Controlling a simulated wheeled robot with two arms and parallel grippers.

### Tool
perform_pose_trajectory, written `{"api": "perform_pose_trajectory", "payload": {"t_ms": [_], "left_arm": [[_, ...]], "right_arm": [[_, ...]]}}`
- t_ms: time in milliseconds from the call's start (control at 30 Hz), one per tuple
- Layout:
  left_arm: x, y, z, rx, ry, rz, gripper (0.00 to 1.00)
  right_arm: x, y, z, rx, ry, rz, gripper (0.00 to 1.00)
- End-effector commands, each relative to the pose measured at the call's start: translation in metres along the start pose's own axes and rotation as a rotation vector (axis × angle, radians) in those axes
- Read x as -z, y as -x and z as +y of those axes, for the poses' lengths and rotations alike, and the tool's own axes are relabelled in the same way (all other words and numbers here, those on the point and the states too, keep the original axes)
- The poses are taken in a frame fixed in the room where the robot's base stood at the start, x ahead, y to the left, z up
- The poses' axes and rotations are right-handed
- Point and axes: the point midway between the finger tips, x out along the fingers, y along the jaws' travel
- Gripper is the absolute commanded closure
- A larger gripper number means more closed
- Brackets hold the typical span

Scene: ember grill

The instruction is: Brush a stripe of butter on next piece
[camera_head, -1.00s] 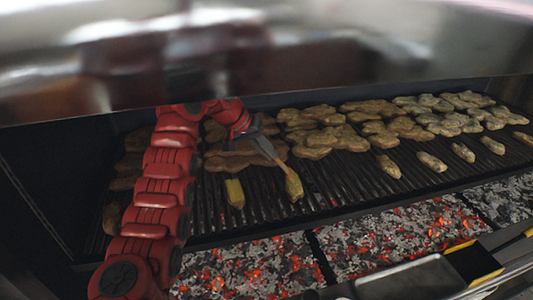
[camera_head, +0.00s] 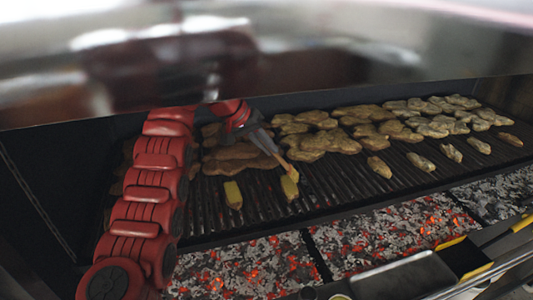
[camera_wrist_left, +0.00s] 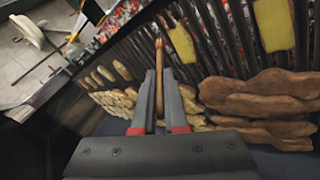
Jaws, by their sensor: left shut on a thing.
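My left gripper (camera_head: 268,143) is shut on a brush with a thin brown handle (camera_wrist_left: 159,75). The brush slants down to the right in the head view, its tip at the upper right part of a yellow-topped piece (camera_head: 289,189). I cannot tell whether the tip touches it. In the wrist view the tip is just left of that piece (camera_wrist_left: 182,44). A second yellow-topped piece (camera_head: 233,195) lies to its left on the grate and also shows in the wrist view (camera_wrist_left: 273,23). Several small pieces without yellow, such as one (camera_head: 379,167), lie in a row to the right. My right gripper is out of view.
Larger browned pieces (camera_head: 240,158) cover the back of the grate (camera_head: 335,190). Glowing coals (camera_head: 385,232) lie in front, below it. A blurred metal hood (camera_head: 300,50) hangs over the top. A metal tray (camera_head: 405,277) is at the front edge.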

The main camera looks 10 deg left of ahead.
Motion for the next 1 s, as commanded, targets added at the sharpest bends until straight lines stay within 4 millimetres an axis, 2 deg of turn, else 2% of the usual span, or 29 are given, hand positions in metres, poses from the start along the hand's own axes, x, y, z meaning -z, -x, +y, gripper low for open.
{"api": "perform_pose_trajectory", "payload": {"t_ms": [300, 1000], "left_arm": [[0.005, 0.020, 0.016, 0.001, 0.001, 0.000, 1.00], [0.005, 0.021, 0.017, 0.000, 0.001, 0.001, 1.00]], "right_arm": [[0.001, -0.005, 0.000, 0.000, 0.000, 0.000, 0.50], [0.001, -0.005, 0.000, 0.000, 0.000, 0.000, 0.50]]}}
